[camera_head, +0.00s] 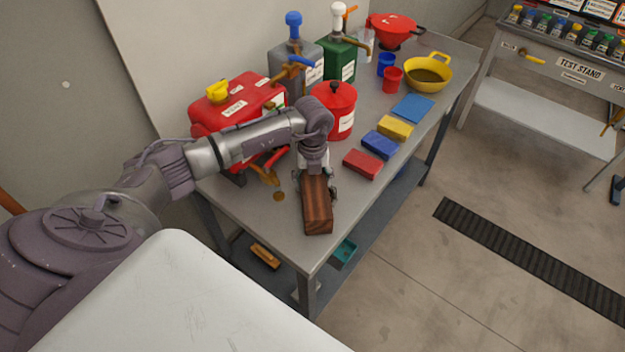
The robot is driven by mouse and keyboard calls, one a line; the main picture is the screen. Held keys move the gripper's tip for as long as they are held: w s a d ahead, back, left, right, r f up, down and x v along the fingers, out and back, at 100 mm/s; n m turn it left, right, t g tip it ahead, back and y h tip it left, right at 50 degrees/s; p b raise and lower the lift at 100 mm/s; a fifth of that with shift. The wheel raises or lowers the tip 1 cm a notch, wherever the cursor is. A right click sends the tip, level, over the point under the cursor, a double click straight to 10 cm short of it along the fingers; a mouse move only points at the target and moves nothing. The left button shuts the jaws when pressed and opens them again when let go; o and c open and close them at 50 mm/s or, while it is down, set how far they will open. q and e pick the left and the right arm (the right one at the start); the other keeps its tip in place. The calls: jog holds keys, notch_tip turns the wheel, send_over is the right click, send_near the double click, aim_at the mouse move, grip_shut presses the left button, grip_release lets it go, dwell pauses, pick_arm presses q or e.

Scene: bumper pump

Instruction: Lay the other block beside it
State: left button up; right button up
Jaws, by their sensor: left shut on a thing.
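A dark brown striped wooden block (317,210) is at the near end of the grey workbench (285,235). My left gripper (317,176) points down and is shut on the far end of this block. I cannot tell whether the block rests on the bench top or is held just above it. No second wooden block stands out; the gripper and arm hide part of the bench behind it. My right gripper is not in view.
Red (362,164), blue (380,144) and yellow (395,127) flat pieces lie along the bench's right edge. A red round can (334,108) and a red tank (235,105) stand behind the gripper. The bench's near corner is bare.

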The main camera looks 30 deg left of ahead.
pick_arm(q)
grip_shut()
jog(key=shift+w+r, duration=0.1)
jog(key=shift+r, duration=0.05)
